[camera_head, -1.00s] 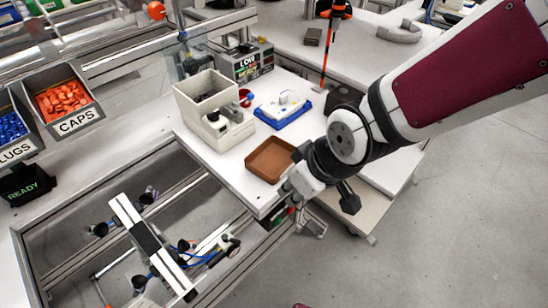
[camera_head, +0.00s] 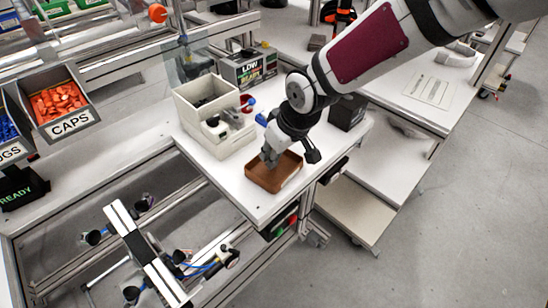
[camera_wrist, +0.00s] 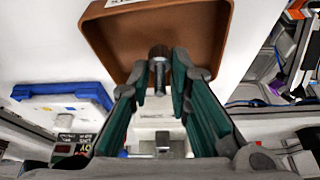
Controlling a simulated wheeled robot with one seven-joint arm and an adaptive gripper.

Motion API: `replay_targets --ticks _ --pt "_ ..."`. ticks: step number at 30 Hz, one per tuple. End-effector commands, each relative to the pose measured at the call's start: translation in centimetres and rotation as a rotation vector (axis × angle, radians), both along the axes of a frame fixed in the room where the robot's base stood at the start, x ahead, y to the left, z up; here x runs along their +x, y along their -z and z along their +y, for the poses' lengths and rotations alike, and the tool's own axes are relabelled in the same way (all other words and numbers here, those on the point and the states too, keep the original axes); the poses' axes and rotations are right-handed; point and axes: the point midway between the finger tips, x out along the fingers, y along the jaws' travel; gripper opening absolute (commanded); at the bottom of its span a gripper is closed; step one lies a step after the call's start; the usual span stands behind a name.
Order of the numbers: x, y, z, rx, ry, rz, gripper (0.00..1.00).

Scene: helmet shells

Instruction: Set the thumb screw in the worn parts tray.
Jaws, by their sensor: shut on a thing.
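The worn parts tray is a shallow brown tray (camera_head: 284,180) near the front corner of the white table. In the wrist view the tray (camera_wrist: 105,36) fills the top, with part of a white label on its edge. My gripper (camera_head: 268,156) is over the tray's left rear part, pointing down. In the wrist view my gripper (camera_wrist: 158,78) has its green-padded fingers around the thumb screw (camera_wrist: 158,62), a grey metal piece with a round head and a threaded shank. The screw's head shows against the tray's inside. I cannot tell how high it is above the tray floor.
A cream bin (camera_head: 205,132) stands left of the tray, with a LOW/READY box (camera_head: 250,70) behind it. A blue tray with a white piece (camera_wrist: 62,103) is mostly hidden by my arm in the head view. A dark box (camera_head: 347,112) stands to the right.

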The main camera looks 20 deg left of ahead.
Motion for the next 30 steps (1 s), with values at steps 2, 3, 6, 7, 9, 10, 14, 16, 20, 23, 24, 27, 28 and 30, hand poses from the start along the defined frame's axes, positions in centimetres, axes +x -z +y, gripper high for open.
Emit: replay_targets --ticks 2,3,6,7,9,10,14,16,20,23,24,27,28,30 --pt "-0.1 1.1 0.0 -0.002 -0.002 0.003 0.0" --pt "-0.1 1.5 0.0 0.0 -0.001 0.002 0.0" --pt "0.0 1.7 0.0 0.001 0.001 0.0 0.0" --pt "0.0 1.7 0.0 0.001 0.001 -0.001 0.0" --pt "0.0 1.7 0.0 0.001 0.001 0.0 0.0" --pt "0.0 1.7 0.0 0.001 0.001 0.0 0.0" --pt "0.0 2.0 0.0 0.0 0.0 0.0 0.0" --pt "0.0 2.0 0.0 0.0 0.001 0.0 0.27" --pt "0.0 2.0 0.0 0.001 0.0 0.0 0.38" --pt "0.0 1.9 0.0 0.001 0.0 0.0 0.38" --pt "0.0 1.9 0.0 0.001 0.0 0.0 0.38" --pt "0.0 1.9 0.0 0.001 0.001 0.0 0.38" --pt "0.0 1.8 0.0 0.001 0.001 0.0 0.38" --pt "0.0 1.3 -0.1 0.002 0.001 -0.001 0.38"
